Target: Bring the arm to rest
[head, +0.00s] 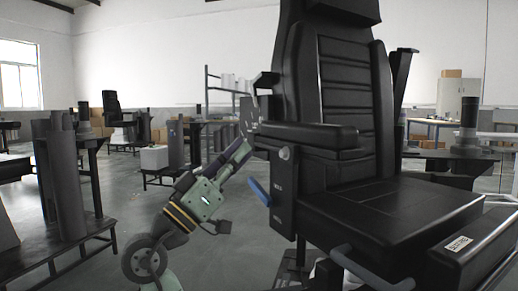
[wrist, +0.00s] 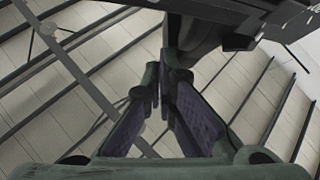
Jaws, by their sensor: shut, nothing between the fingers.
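My arm rises from the bottom of the head view, with its green-grey wrist left of a large black chair (head: 338,85). My gripper (head: 246,143) points up and to the right, close to the chair's left side. I cannot tell whether it touches the chair. In the wrist view my gripper (wrist: 163,72) has its two fingers with purple inner pads drawn together at the tips, with nothing held between them. A dark part crosses just beyond the tips in the wrist view, and I cannot tell exactly what it is.
The chair's armrest (head: 305,135) and blue lever (head: 258,191) are near my wrist. A dark table with grey columns (head: 62,180) stands at the left. A white box (head: 154,158) sits on a low stand behind.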

